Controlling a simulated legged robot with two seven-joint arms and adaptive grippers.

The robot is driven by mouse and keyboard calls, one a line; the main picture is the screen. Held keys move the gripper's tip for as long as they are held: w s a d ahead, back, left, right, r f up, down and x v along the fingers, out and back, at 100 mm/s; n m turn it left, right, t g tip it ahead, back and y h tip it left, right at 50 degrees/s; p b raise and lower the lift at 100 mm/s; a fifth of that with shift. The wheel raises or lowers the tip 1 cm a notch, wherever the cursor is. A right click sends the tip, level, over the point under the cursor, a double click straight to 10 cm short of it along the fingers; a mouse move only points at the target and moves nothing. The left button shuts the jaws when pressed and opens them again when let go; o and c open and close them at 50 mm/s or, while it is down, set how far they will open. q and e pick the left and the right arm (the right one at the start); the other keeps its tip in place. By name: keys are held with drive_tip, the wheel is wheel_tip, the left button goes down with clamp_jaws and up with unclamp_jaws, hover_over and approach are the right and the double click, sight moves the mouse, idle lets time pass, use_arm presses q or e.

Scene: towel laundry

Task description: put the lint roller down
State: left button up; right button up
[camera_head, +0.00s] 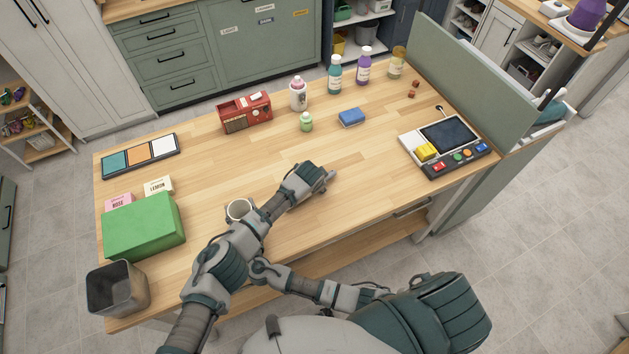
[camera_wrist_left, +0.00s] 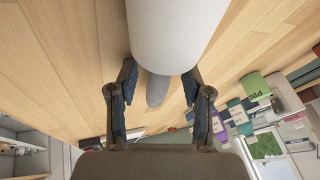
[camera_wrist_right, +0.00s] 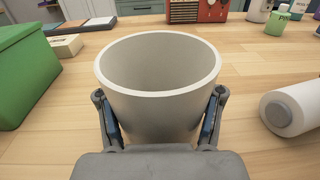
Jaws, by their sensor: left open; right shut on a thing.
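The lint roller, a white cylinder (camera_wrist_left: 178,30) with a grey handle (camera_wrist_left: 157,90), appears to lie on the wooden table. My left gripper (camera_wrist_left: 160,80) is open, its fingers apart on either side of the handle. In the head view, the left hand (camera_head: 322,178) is over the table's middle and mostly hides the roller. The right wrist view also shows the roller (camera_wrist_right: 293,110), to the right of a white cup. My right gripper (camera_wrist_right: 160,100) is shut on this cup (camera_wrist_right: 160,75). In the head view the cup (camera_head: 239,208) is upright near the front edge, its hand largely hidden.
A green box (camera_head: 143,227) and a grey bin (camera_head: 117,287) stand at the left. A red toolbox-like case (camera_head: 245,112), several bottles and a blue sponge (camera_head: 351,117) are at the back. A button console (camera_head: 447,142) is at the right. The tabletop's middle right is clear.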

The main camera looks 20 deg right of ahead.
use_arm(q)
drive_tip(key=v, duration=1.2)
drive_tip(key=shift+f, duration=0.2)
drive_tip(key=shift+s+a, duration=0.15)
